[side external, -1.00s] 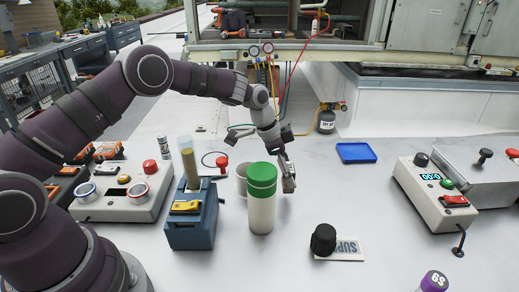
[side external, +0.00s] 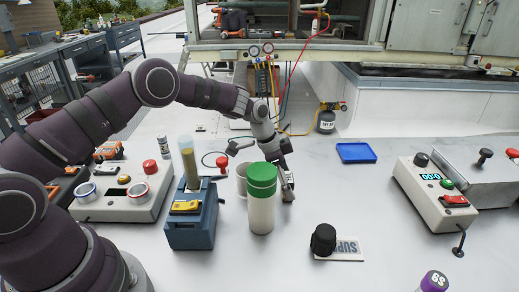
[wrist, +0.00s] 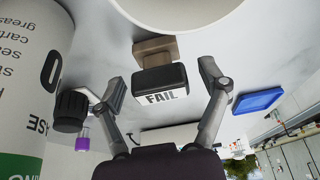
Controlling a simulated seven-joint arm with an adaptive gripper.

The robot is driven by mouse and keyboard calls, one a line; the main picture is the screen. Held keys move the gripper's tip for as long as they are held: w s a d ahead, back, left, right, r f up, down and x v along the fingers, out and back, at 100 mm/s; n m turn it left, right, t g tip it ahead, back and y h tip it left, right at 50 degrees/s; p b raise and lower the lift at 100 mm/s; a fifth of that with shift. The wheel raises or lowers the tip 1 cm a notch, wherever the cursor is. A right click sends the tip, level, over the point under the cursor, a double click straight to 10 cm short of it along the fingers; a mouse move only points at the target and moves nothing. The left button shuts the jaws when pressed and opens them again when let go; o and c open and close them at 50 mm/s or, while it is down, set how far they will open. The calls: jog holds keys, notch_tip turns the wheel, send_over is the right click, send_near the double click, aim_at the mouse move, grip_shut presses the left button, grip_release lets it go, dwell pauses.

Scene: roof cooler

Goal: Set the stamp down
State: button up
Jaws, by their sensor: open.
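The stamp (wrist: 158,82) has a black body with a white FAIL label and a brown block at its far end. In the wrist view it sits between the two spread fingers of my gripper (wrist: 163,82), with a gap on each side. My gripper is open. In the side view my gripper (side external: 264,160) is low over the table, behind the green-lidded container (side external: 261,212). The stamp cannot be made out clearly there. Whether its base rests flat on the table is hard to tell.
A white mug (side external: 241,180) stands close behind the container. A blue holder (side external: 192,225) is at left, and a black knob-like object (side external: 323,240) stands by a labelled card (side external: 348,249). A blue tray (side external: 356,153) lies behind. The table at middle right is clear.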

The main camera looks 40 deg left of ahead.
jog(key=s+a+r+n+y, duration=0.1)
jog(key=s+a+r+n, duration=0.1)
jog(key=s+r, duration=0.55)
jog(key=s+a+r+n+y, duration=0.1)
jog(key=s+r, duration=0.3)
jog(key=r, duration=0.7)
jog(key=s+a+n+t+y, duration=0.1)
jog(key=s+n, duration=0.5)
jog(key=s, duration=0.6)
jog(key=shift+a+r+t, duration=0.15)
jog(key=shift+a+t, duration=0.15)
jog(key=shift+t, duration=0.4)
